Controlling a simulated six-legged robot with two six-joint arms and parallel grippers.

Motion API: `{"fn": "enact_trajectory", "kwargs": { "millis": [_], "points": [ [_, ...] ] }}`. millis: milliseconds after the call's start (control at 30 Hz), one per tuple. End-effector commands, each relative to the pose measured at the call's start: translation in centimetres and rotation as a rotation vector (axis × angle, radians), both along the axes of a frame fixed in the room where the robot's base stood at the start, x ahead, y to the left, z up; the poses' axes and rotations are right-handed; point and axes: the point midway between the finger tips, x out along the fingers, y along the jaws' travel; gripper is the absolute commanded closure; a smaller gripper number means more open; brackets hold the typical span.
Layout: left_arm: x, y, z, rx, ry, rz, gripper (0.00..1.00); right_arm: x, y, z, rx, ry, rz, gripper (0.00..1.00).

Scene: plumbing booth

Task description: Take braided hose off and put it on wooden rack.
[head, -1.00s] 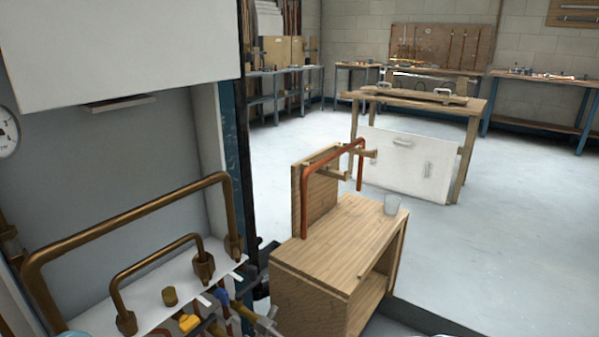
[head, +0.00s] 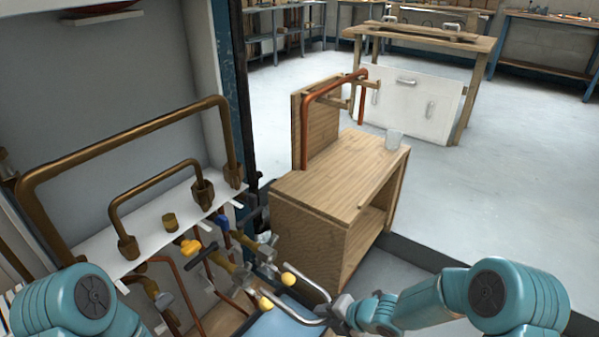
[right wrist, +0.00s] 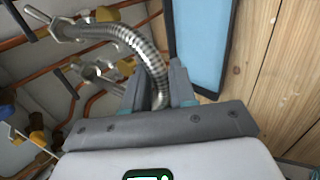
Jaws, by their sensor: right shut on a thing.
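The braided hose (right wrist: 145,45) is a curved, ribbed silver tube in the right wrist view. My right gripper (right wrist: 157,92) is shut on its lower end, between two grey fingers. The hose arcs to the upper left, near metal fittings; whether its far end is attached there I cannot tell. In the head view my right gripper (head: 318,306) is low in front of the pipework, and the hose is not clear there. The wooden rack (head: 325,190), a stand with a pegged backboard, stands to the upper right of it. My left gripper is out of view.
Brass pipes (head: 120,145) and yellow and blue valves are at the left. A blue panel (right wrist: 198,45) lies beside the gripper. Open floor is at the right.

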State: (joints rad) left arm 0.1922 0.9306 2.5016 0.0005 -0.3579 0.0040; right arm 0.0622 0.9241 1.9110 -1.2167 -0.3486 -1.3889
Motion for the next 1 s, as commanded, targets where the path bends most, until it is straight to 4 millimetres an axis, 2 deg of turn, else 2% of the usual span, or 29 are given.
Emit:
{"fn": "enact_trajectory", "kwargs": {
  "millis": [533,1000],
  "points": [
    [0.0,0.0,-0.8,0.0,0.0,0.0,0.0,-2.4,-3.4,0.0,0.001,-0.001,-0.001,1.0],
    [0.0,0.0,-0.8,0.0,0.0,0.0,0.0,-2.5,-3.5,0.1,0.0,-0.001,0.001,1.0]
  ]
}}
